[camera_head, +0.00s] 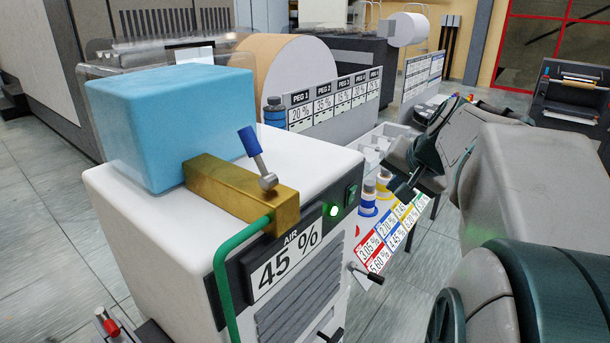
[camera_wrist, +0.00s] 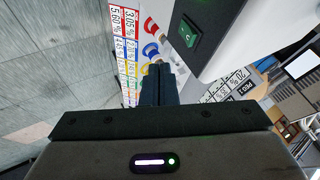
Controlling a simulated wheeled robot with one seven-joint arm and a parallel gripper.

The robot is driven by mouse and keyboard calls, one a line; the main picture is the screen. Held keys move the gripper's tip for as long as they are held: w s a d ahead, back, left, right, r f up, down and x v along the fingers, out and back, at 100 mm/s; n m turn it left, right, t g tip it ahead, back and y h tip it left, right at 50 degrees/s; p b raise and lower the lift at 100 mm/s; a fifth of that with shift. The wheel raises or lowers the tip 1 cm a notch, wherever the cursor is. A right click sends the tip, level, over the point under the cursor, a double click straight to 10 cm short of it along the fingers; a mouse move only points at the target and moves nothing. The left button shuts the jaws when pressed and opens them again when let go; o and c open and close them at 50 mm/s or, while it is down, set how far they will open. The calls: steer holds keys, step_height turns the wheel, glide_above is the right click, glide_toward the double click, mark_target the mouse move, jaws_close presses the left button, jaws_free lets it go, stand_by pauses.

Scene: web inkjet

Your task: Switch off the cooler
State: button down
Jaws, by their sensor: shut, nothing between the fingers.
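The cooler (camera_head: 130,235) is a white box with a dark front panel reading "AIR 45 %" and dark louvres below. A round lamp (camera_head: 334,210) on the panel glows green. Right of it is a small dark green rocker switch (camera_head: 351,196). The wrist view shows the switch (camera_wrist: 188,33) up close, with a light mark on it. My gripper (camera_head: 393,190) is shut and empty, to the right of the panel and apart from the switch. In the wrist view its closed fingers (camera_wrist: 158,70) point toward the cooler's side, below and left of the switch.
A brass block (camera_head: 235,192) with a blue-handled lever (camera_head: 250,143) and green hose sits on the cooler, beside a blue block (camera_head: 172,120). A black-tipped handle (camera_head: 366,276) sticks out at the panel's lower right.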

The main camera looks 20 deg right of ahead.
steer(key=p, duration=0.2)
glide_toward(354, 196)
steer(key=s+f+x, duration=0.1)
steer(key=x, duration=0.4)
steer(key=shift+w+d+r, duration=0.2)
steer(key=shift+w, duration=0.2)
steer(key=shift+w+a+r, duration=0.1)
steer(key=shift+w+a, duration=0.1)
steer(key=shift+w, duration=0.05)
